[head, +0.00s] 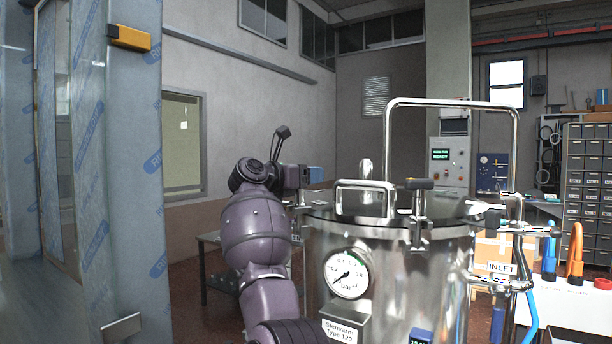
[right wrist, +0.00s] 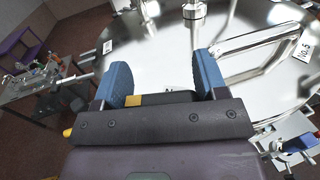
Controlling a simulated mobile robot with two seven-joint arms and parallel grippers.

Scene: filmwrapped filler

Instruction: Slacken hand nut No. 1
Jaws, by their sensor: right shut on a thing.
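The steel pressure vessel (head: 395,265) stands in front of me with its lid clamped by hand nuts. My right gripper (head: 313,175) is at the lid's left rim in the head view. In the right wrist view its blue fingertips (right wrist: 165,82) stand apart, shut on a dark bar with a yellow mark (right wrist: 165,98), which looks like the handle of hand nut No. 1. Its number label is mostly hidden. Another hand nut with a black crossbar (head: 419,184) stands upright at the lid's front. My left gripper is not in view.
A lid handle (head: 365,184) and a tall steel hoop (head: 452,102) rise above the vessel. A pressure gauge (head: 347,275) sits on its front. A film-wrapped panel (head: 130,180) stands at the left.

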